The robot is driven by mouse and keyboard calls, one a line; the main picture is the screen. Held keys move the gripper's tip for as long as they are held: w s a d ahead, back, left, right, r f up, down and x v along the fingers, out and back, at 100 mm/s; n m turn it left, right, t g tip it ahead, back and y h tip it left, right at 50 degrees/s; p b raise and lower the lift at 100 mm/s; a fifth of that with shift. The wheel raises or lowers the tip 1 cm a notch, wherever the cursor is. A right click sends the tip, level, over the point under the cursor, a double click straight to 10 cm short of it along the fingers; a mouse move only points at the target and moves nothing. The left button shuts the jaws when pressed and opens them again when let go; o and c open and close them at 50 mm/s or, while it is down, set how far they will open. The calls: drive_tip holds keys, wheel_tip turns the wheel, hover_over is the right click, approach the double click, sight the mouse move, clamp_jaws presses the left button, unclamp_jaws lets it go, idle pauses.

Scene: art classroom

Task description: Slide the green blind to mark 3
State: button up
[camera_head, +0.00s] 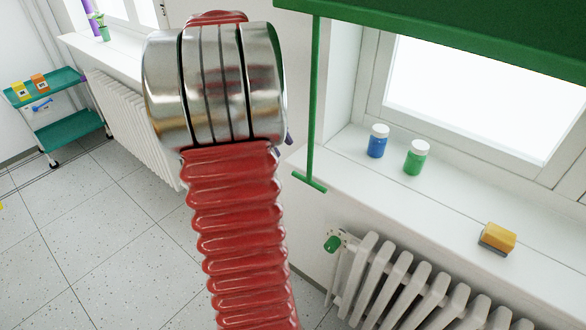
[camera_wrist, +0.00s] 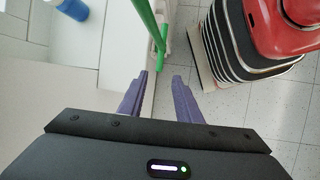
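The green blind (camera_head: 450,30) hangs across the top right of the head view, above the window. A thin green rod (camera_head: 315,100) runs down from its left end to a short green crossbar (camera_head: 310,182) beside the sill. In the wrist view the rod (camera_wrist: 146,20) and crossbar (camera_wrist: 162,50) lie just beyond the fingertips. My gripper (camera_wrist: 159,78) is open, its two purple fingers apart with nothing between them. In the head view my arm hides nearly all of the gripper; only a small purple bit shows. No numbered marks are visible.
A blue jar (camera_head: 377,141), a green jar (camera_head: 415,157) and a yellow sponge-like block (camera_head: 498,238) stand on the white sill (camera_head: 365,175). A white radiator (camera_head: 420,285) with a green knob (camera_head: 333,243) is below. A teal cart (camera_head: 70,132) stands far left; open floor lies between.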

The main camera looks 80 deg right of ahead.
sight(297, 174)
drive_tip(key=x, duration=0.9)
drive_tip(key=shift+s+f, duration=0.1)
drive_tip(key=shift+f, duration=0.1)
clamp_jaws()
idle(0.4)
